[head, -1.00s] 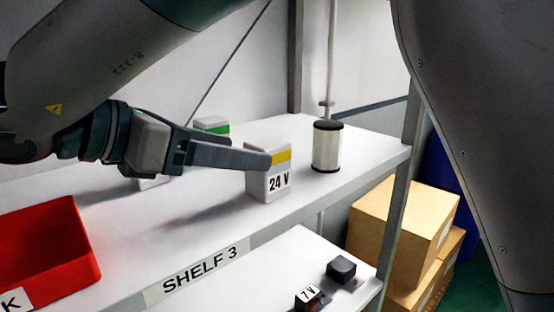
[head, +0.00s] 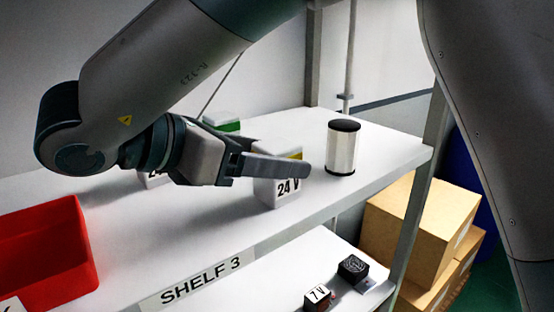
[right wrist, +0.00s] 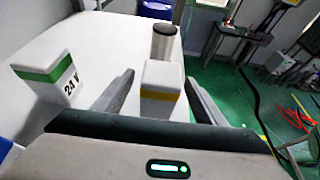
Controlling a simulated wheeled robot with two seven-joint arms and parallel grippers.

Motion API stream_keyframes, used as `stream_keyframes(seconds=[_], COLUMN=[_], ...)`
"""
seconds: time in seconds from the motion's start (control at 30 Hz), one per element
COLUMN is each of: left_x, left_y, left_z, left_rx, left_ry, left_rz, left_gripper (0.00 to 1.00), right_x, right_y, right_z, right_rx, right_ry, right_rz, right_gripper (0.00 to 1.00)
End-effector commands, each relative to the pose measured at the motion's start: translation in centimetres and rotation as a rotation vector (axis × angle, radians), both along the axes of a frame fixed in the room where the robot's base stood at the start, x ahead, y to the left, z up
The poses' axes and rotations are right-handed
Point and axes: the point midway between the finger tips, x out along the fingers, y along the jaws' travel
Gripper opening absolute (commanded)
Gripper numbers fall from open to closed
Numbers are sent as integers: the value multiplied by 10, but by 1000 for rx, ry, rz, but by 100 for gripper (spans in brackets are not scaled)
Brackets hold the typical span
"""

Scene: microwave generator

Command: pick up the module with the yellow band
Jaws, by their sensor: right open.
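The module with the yellow band (head: 284,193) is a white box marked 24 V, upright on the upper shelf. My right gripper (head: 292,163) is open around it: one finger passes across its front and hides most of the band. In the right wrist view the module (right wrist: 161,76) stands between the two spread fingers of the gripper (right wrist: 160,85), with a gap visible on each side. I cannot tell whether either finger touches it. My left gripper is not in view.
A green-banded module (head: 222,125) stands behind, and another labelled module (head: 154,181) is partly hidden by my arm. A dark-capped cylinder (head: 342,150) stands beyond the fingertips. A red bin (head: 45,250) is at left. Small blocks (head: 318,297) sit on the lower shelf (head: 285,270).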

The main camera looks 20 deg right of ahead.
Motion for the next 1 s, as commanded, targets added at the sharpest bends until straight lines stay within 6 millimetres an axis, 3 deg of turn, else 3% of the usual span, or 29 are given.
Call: stream_keyframes(seconds=[0.27, 0.63, 0.87, 1.0], left_x=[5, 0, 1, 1], left_y=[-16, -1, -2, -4], left_z=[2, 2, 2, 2], left_rx=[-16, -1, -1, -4], left_ry=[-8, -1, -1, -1], left_rz=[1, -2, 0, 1], left_gripper=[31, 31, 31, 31], right_x=[-2, -2, -2, -2], right_y=[-8, -8, -8, -8], right_z=[-6, -6, -6, -6], right_rx=[-1, 0, 0, -1], right_ry=[-2, -1, 0, -1], right_rz=[-5, -6, -5, -6], right_gripper=[65, 65, 14, 14])
